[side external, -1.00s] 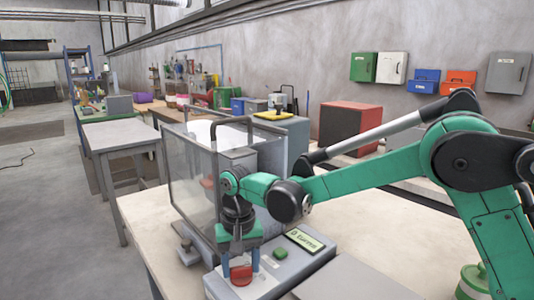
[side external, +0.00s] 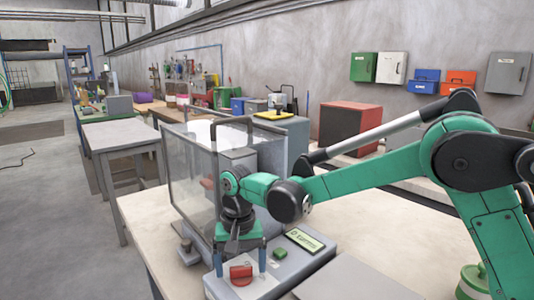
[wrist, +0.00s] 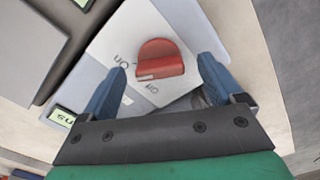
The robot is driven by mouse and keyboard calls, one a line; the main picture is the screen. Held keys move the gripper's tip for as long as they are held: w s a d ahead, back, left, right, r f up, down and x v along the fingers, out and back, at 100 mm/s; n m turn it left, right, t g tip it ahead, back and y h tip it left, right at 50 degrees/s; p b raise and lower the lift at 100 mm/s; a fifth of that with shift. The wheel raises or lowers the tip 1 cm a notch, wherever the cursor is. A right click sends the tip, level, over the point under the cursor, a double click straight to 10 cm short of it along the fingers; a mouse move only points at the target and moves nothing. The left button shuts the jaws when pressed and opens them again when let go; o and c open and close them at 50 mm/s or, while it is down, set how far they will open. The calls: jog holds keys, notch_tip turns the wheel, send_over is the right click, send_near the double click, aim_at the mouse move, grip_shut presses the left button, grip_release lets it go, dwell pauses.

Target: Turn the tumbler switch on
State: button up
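The red tumbler switch (side external: 241,273) sits on a light plate at the front of the grey control panel (side external: 290,262). In the wrist view the red switch (wrist: 160,55) shows a rounded top edge and a flat lower edge with a small pale mark. "On" and "Off" lettering is printed around it; I cannot tell surely which label the mark points at. My gripper (side external: 240,267) is above the panel with its blue fingers spread on either side of the switch. In the wrist view the gripper (wrist: 162,65) shows gaps between both fingers and the switch.
A green button (side external: 280,253) and a small display (side external: 305,240) lie right of the switch on the panel. A clear-walled guard (side external: 190,185) stands behind my wrist. A flat grey plate (side external: 345,280) lies to the right. The floor on the left is open.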

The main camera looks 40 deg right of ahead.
aim_at(243, 267)
jog(key=shift+r, duration=2.8)
jog(key=shift+s+d+r, duration=0.1)
jog(key=s+d+n+t, duration=0.6)
jog(key=s+d+t, duration=0.1)
jog(key=s, duration=0.5)
jog(key=shift+d+r, duration=0.45)
jog(key=shift+d, duration=0.15)
